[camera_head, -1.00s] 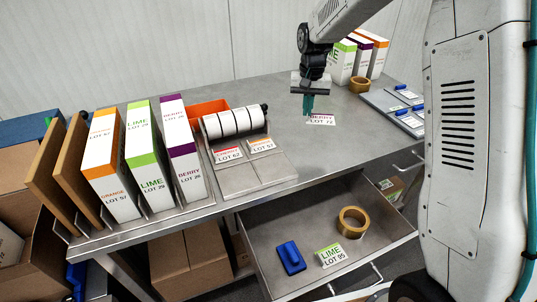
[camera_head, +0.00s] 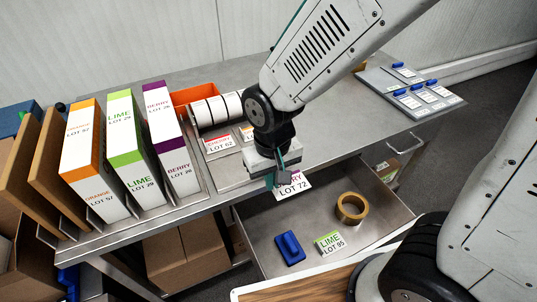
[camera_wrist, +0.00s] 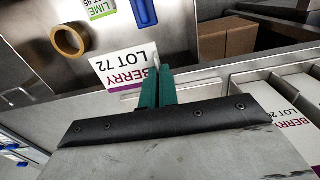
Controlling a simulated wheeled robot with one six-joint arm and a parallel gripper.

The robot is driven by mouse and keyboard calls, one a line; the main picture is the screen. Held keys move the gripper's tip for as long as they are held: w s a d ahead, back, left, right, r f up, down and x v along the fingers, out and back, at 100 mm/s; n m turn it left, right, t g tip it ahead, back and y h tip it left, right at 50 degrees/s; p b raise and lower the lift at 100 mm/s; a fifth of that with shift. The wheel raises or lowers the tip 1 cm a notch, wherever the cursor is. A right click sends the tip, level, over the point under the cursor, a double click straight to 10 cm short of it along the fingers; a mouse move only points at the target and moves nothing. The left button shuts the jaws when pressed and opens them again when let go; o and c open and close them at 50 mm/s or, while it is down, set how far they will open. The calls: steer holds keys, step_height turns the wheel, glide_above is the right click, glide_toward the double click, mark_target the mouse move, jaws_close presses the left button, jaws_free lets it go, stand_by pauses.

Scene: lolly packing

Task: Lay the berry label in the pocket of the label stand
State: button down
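The berry label (camera_head: 293,187), a white card with a purple strip and "LOT 72", is pinched at its edge by my gripper (camera_head: 280,176). In the wrist view the label (camera_wrist: 125,70) sticks out past the closed teal fingers (camera_wrist: 157,80). In the head view it overlaps the table's front edge and the open drawer, to the right of the label stand. The grey label stand (camera_head: 226,174) lies on the table. A red LOT 62 label (camera_head: 218,143) and a partly covered orange label sit in its back row. My gripper and wrist hide the stand's right part.
Upright orange, lime and berry boxes (camera_head: 135,145) stand left of the stand. Label rolls (camera_head: 212,110) and an orange bin (camera_head: 195,96) are behind it. The open drawer (camera_head: 262,228) holds tape (camera_head: 352,208), a blue object (camera_head: 289,248) and a lime label (camera_head: 329,243).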

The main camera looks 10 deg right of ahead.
steer(key=w, duration=0.5)
steer(key=w+f, duration=0.1)
steer(key=w, duration=0.4)
steer(key=w+a, duration=0.1)
steer(key=w, duration=0.4)
steer(key=shift+w+f, duration=0.1)
steer(key=shift+f, duration=2)
steer(key=shift+f, duration=0.15)
steer(key=c, duration=1.9)
jaws_free()
steer(key=shift+o, duration=1)
step_height(320, 180, up, 12)
steer(key=shift+r, duration=0.25)
